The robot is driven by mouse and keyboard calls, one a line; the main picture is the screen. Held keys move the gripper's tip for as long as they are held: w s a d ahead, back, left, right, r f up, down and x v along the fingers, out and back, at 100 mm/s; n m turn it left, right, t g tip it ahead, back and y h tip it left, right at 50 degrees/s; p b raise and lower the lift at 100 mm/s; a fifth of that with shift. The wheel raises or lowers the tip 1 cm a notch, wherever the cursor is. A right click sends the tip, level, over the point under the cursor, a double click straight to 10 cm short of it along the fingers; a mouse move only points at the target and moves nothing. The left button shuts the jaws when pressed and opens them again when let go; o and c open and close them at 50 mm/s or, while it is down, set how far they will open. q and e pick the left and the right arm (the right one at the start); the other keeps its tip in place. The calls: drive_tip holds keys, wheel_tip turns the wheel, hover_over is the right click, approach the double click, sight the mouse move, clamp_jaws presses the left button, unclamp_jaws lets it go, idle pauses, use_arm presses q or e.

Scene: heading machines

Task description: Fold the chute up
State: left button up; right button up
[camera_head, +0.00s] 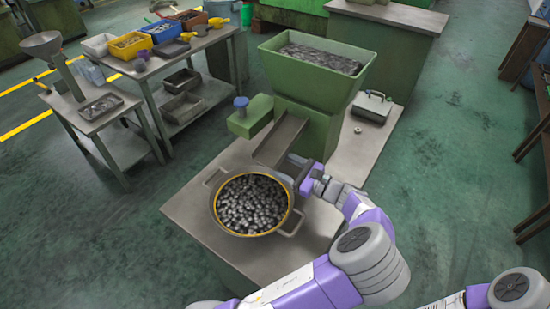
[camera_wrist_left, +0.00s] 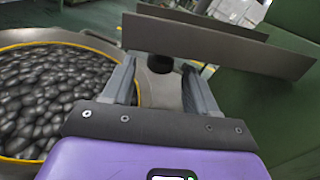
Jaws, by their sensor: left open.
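The chute (camera_head: 280,138) is a grey sheet-metal trough on the front of the green machine (camera_head: 322,128). It slopes down toward a round pot (camera_head: 217,214) full of dark rounded pieces. In the left wrist view the chute (camera_wrist_left: 215,45) is a grey plate crossing above and beyond my fingertips. My left gripper (camera_head: 292,170) is just right of the chute's lower end, beside the pot's far rim. In the left wrist view its two fingers (camera_wrist_left: 160,72) are apart, with nothing visibly held between them. Contact with the chute cannot be told. My right gripper is out of view.
The pot's handle (camera_head: 292,222) sticks out beside my left forearm. The pot stands on a grey stand (camera_head: 205,254). A green hopper (camera_head: 315,85) tops the machine. A side table (camera_head: 150,65) with bins is at the far left. Open floor lies between.

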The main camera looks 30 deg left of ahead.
sight(273, 160)
use_arm(q)
drive_tip(key=shift+w+a+b, duration=0.2)
drive_tip(key=shift+a+b, duration=0.15)
drive_tip(key=shift+a, duration=1.8)
clamp_jaws()
